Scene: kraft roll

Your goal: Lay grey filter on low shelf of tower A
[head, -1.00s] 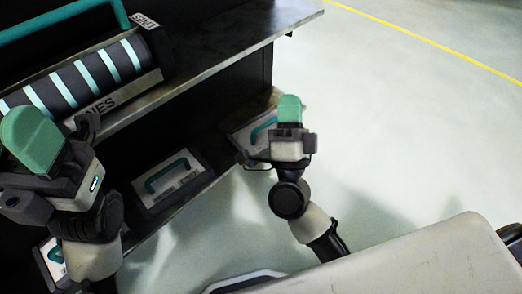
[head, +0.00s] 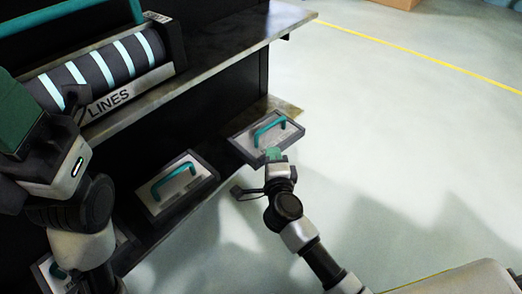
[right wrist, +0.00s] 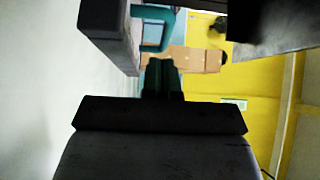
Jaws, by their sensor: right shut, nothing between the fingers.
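Three flat grey cased filters with teal handles lie on the low shelf (head: 205,203) of a dark rack: one at the right end (head: 255,138), one in the middle (head: 177,183) and one at the lower left (head: 46,272), partly hidden by my left arm. I cannot read which rack is tower A. My right gripper (head: 273,155) is shut and empty at the front edge of the right filter; I cannot tell whether they touch. Its closed fingers show in the right wrist view (right wrist: 160,77). My left gripper (head: 40,135) is at the left edge; its fingers are unclear.
A striped dark roll (head: 100,72) in a case marked "LINES" sits on the upper shelf (head: 225,55), which overhangs the low one. Open pale floor (head: 400,130) with a yellow line lies to the right. A cardboard box (head: 395,3) stands far off at the top.

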